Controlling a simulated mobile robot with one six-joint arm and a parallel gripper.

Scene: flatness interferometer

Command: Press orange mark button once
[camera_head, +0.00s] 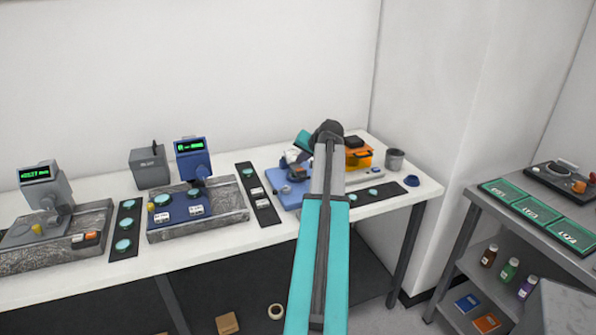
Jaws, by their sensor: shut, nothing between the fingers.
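My teal and grey arm reaches over the white bench to a dark wrist joint. My gripper (294,158), small and partly hidden behind the arm, is shut and empty above the blue device (288,190) right of the middle. I cannot make out a button with an orange mark for certain. An orange box (364,158) with a dark top stands just right of the wrist. Small orange and white pieces (85,237) sit on the left grey stone block. The arm hides part of the bench between the blue device and the orange box.
Two instruments with green displays, one grey (38,175) and one blue (191,148), stand on the left. Dark strips (127,229) hold teal discs. A grey cup (395,159) stands at the bench's right end. A metal side table (480,205) is at right.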

